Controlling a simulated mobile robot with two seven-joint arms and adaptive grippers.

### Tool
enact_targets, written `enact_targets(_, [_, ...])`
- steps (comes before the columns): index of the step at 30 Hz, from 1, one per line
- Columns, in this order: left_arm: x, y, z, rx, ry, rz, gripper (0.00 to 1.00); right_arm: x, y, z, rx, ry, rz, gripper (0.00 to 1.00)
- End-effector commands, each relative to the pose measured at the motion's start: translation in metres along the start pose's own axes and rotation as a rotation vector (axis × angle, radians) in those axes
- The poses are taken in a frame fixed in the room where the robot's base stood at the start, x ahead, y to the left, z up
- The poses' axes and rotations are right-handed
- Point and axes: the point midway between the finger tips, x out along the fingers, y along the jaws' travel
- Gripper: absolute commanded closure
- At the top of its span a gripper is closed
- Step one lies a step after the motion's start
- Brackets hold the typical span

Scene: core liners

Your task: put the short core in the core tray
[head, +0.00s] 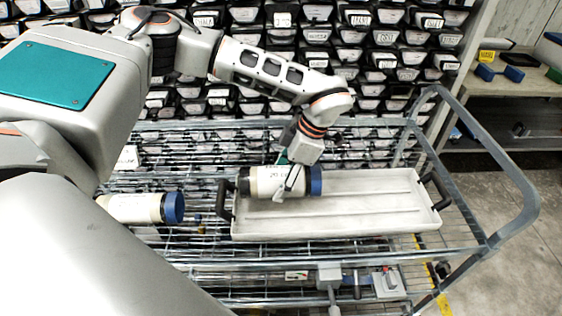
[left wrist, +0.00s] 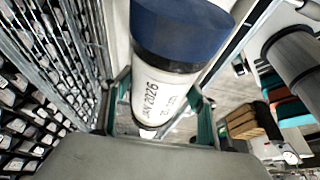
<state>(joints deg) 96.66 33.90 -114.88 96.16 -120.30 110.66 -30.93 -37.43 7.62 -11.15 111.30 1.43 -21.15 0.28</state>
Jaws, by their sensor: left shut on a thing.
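A white core with a dark blue end cap (head: 262,182) is over the left end of the core tray, lying along it. My left gripper (head: 290,184) comes down from above and is shut around its middle. I cannot tell whether the core touches the tray floor. In the left wrist view the same core (left wrist: 165,88), with printed lettering and its blue cap at the top, lies between the teal-edged fingers (left wrist: 163,110). The core tray (head: 385,205) is long, pale and shallow, with black end handles. My right gripper is not in view.
A second white core with a blue cap (head: 138,208) lies on the wire cart (head: 270,252) left of the tray, partly hidden by my body. Racks of labelled core boxes (head: 390,62) stand behind. The tray's right part is empty. A curved cart rail (head: 490,150) rises at the right.

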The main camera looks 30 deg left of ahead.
Motion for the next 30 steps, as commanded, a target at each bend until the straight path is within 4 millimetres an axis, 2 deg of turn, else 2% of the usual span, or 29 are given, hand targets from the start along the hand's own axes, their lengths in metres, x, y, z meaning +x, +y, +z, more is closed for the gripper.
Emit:
enact_targets(3, [0.015,0.0,0.007,-0.001,-0.001,-0.001,0.97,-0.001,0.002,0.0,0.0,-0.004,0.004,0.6])
enact_targets(13, [0.033,0.001,0.015,-0.001,-0.002,0.001,0.97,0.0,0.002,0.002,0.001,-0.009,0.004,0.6])
enact_targets(21, [0.06,0.0,0.026,-0.002,-0.002,0.0,0.97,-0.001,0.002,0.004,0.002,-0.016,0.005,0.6])
enact_targets(30, [0.062,0.001,0.027,-0.002,-0.002,0.001,0.97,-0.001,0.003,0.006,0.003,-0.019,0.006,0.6])
